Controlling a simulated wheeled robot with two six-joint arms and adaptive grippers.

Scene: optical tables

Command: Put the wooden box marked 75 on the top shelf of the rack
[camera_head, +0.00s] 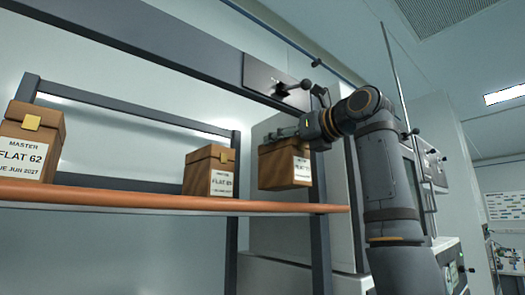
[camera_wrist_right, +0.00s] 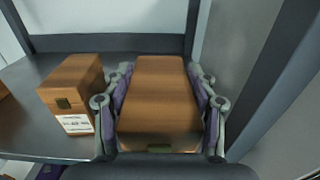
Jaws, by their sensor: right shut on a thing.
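A wooden box (camera_head: 275,168) with a white label, too blurred to read its number surely, is at the right end of the rack's upper shelf (camera_head: 180,203). My right gripper (camera_head: 300,132) is shut on it from above. In the head view the box's bottom edge appears slightly above the shelf's orange front edge; I cannot tell whether it touches the shelf. In the right wrist view the held box (camera_wrist_right: 158,100) sits between both fingers of my right gripper (camera_wrist_right: 160,82). My left gripper is in neither view.
A smaller labelled wooden box (camera_head: 208,170) stands just left of the held one, with a narrow gap; it shows in the wrist view (camera_wrist_right: 72,84). A box marked FLAT 62 (camera_head: 32,140) stands farther left. A grey rack post (camera_head: 320,230) is close on the right.

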